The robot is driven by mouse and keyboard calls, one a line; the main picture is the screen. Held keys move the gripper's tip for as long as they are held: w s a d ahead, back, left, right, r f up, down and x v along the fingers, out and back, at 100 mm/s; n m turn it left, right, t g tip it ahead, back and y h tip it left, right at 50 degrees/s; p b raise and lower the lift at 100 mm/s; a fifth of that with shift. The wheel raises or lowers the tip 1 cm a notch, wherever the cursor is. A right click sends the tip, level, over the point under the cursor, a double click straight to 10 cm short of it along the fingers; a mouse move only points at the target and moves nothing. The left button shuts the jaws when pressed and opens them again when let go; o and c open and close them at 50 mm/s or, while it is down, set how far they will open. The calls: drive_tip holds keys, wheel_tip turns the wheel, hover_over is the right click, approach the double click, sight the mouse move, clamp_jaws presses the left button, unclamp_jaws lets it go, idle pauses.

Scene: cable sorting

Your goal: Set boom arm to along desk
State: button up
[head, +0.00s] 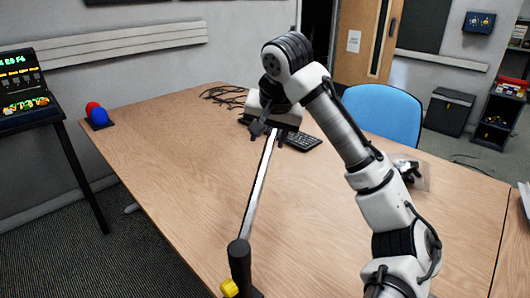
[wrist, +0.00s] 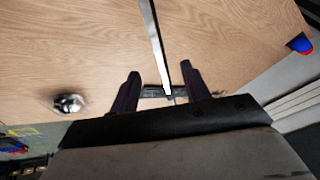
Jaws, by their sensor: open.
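The boom arm (head: 259,180) is a thin white bar on a black post (head: 240,265) with a yellow part at its foot, at the desk's near edge. It reaches from the post across the desk (head: 170,150) toward the back. My gripper (head: 267,138) is at the bar's far end, above the desk. In the wrist view, the boom arm (wrist: 157,40) comes in from the top and ends between the two dark, spread fingers of my gripper (wrist: 160,82). The gripper is open; I cannot tell whether a finger touches the bar.
A black keyboard (head: 301,140) and loose cables (head: 225,95) lie near the back of the desk. A red and blue object (head: 97,115) sits at the left corner. A blue chair (head: 384,113) stands behind. The desk's left half is mostly clear.

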sight(266, 163)
drive_tip(key=x, duration=0.4)
drive_tip(key=b+x, duration=0.1)
drive_tip(key=x, duration=0.4)
drive_tip(key=d+x, duration=0.1)
drive_tip(key=x, duration=0.4)
drive_tip(key=shift+w+d+r, duration=0.1)
drive_tip(key=shift+w+d, duration=0.05)
drive_tip(key=shift+w, duration=0.05)
clamp_jaws()
